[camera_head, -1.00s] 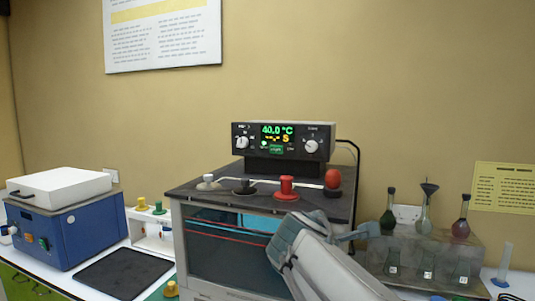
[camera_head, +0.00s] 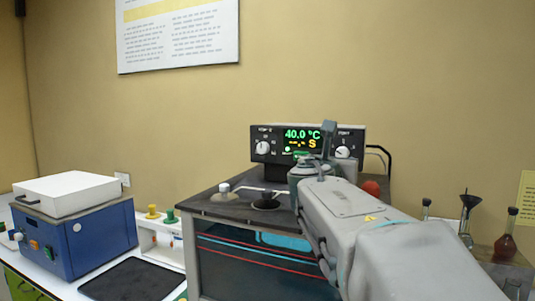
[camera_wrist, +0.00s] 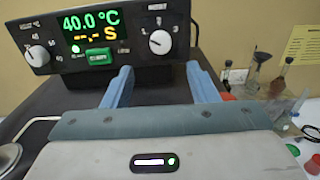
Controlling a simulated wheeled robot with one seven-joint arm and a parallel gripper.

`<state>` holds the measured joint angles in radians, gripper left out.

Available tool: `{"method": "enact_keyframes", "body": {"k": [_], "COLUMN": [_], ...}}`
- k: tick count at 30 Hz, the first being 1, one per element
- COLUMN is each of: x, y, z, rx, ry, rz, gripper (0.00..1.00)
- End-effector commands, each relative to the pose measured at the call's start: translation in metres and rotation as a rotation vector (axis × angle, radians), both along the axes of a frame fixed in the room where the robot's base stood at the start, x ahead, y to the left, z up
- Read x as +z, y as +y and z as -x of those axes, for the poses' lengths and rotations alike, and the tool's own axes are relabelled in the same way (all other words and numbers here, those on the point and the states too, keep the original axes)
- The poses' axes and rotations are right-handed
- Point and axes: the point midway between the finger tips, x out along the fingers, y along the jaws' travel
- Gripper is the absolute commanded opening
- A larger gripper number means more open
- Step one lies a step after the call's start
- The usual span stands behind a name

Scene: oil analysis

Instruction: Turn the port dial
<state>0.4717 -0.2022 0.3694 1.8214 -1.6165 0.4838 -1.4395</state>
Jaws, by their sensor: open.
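The control panel (camera_head: 275,133) on the bath has two white dials. The right dial (camera_head: 343,152) has a short scale; its label is too small to read surely, but it appears to be the port dial. In the wrist view this dial (camera_wrist: 160,41) shows beyond and between my fingers, apart from them. The left dial (camera_wrist: 38,55) has a numbered temperature scale. My gripper (camera_wrist: 160,82) is open and empty, with its two blue fingers pointing at the panel. In the head view my gripper (camera_head: 318,148) is in front of the panel, covering its lower right part.
A red knob (camera_head: 371,187) is partly hidden by my arm. Glass flasks (camera_head: 468,215) stand at right; a blue device (camera_head: 75,235) stands at left.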

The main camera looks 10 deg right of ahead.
Motion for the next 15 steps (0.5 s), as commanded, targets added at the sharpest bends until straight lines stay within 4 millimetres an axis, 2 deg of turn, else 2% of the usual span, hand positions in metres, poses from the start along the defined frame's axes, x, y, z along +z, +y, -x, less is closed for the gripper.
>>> {"method": "enact_keyframes", "body": {"k": [9,15], "x": [0.000,0.000], "y": [-0.034,-0.047], "z": [-0.049,-0.069], "rx": [-0.001,0.000], "ry": [0.001,0.001], "rz": [-0.003,-0.002], "gripper": [0.53,0.53]}}
